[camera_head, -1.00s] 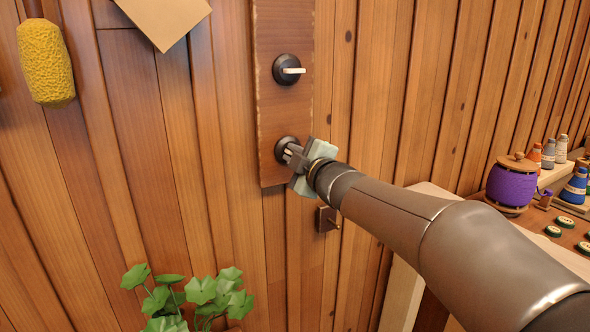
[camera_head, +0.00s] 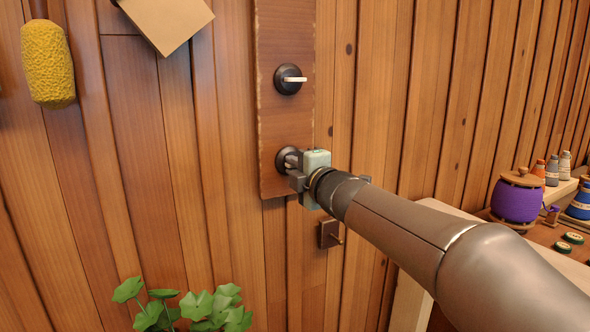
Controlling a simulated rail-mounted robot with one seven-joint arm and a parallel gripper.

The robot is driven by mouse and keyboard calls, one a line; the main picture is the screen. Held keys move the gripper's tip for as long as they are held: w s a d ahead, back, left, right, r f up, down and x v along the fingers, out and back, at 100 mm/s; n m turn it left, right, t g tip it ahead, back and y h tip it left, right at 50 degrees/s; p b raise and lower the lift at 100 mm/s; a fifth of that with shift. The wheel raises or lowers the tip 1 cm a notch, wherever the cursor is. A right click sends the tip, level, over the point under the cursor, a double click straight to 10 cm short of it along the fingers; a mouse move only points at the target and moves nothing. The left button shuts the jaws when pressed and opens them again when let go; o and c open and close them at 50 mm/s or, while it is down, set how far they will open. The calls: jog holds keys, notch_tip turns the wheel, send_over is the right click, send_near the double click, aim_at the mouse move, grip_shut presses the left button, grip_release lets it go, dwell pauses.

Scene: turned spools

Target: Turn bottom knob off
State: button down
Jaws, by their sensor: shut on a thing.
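The bottom knob (camera_head: 281,160) is a dark round base low on a vertical wooden board (camera_head: 272,120) on the wall. My gripper (camera_head: 292,159) is at this knob, shut on its handle. The fingers cover most of the handle, so its angle is hard to make out. Above it, the upper knob (camera_head: 290,79) has a dark round base and a pale lever that lies nearly level, pointing right.
A small wooden wall fitting (camera_head: 329,234) sits just below my gripper. A green leafy plant (camera_head: 200,310) stands below. At right, a table holds a purple spool (camera_head: 516,199) and several small bottles. A yellow sponge-like thing (camera_head: 48,64) hangs at upper left.

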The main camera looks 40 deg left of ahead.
jog(key=c, duration=1.4)
grip_release()
jog(key=shift+c, duration=0.2)
jog(key=v, duration=1.7)
jog(key=shift+d+b, duration=0.2)
jog(key=shift+b, duration=0.15)
jog(key=shift+s, duration=0.1)
